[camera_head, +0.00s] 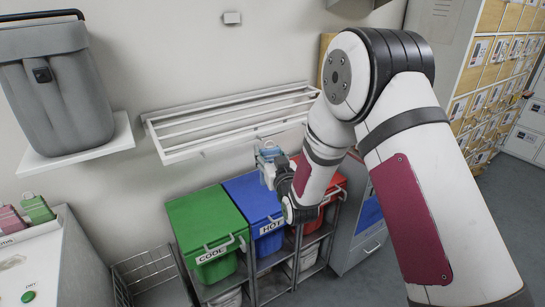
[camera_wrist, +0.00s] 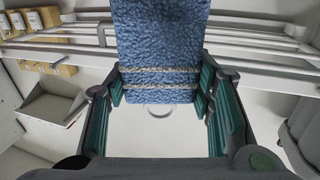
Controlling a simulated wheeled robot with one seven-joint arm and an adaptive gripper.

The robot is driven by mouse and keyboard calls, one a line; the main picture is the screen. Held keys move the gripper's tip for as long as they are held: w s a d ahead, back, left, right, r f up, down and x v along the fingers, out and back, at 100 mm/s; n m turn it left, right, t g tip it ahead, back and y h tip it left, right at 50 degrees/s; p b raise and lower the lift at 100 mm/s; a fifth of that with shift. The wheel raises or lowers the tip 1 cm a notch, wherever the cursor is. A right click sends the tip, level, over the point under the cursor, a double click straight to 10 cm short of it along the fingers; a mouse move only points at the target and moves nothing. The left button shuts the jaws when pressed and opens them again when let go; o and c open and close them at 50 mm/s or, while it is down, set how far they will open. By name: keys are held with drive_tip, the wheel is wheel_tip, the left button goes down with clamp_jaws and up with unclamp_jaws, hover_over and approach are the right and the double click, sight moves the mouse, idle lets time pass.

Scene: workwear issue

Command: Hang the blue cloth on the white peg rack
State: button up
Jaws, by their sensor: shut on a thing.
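The blue cloth (camera_wrist: 162,42) is textured, with two pale grey stripes. It fills the space between the teal-padded fingers of my gripper (camera_wrist: 160,85), which is shut on it. In the head view a small pale-blue part of the cloth (camera_head: 268,152) shows at my gripper (camera_head: 270,168). The white rack (camera_head: 205,122) is fixed to the wall, with several long rails. My gripper is near the rack's lower right part in the head view. In the wrist view the cloth overlaps the rack's rails (camera_wrist: 62,40); I cannot tell whether they touch. No separate pegs are clear.
Green (camera_head: 205,222), blue (camera_head: 252,195) and red (camera_head: 325,187) lidded bins stand below the rack. A grey container (camera_head: 65,95) sits on a wall shelf at left. My arm hides part of the right side. Wooden-fronted lockers (camera_head: 490,75) stand at far right.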

drive_tip(key=shift+w+a+f+b, duration=0.1)
drive_tip(key=shift+w+a+b, duration=0.45)
drive_tip(key=shift+w, duration=0.25)
drive_tip(key=shift+w+a+f+b, duration=0.1)
drive_tip(key=shift+w+a+b, duration=0.4)
drive_tip(key=shift+w, duration=0.3)
drive_tip(key=shift+w+a+r+b, duration=0.15)
drive_tip(key=shift+w+a+b, duration=0.15)
drive_tip(key=shift+w+b, duration=0.1)
drive_tip(key=shift+w+a+f, duration=0.25)
drive_tip(key=shift+w+f, duration=0.1)
drive_tip(key=shift+w, duration=0.2)
drive_tip(key=shift+c, duration=1.3)
drive_tip(key=shift+c, duration=0.5)
clamp_jaws()
drive_tip(key=shift+a, duration=0.1)
drive_tip(key=o, duration=1.3)
unclamp_jaws()
drive_tip(key=shift+s, duration=0.15)
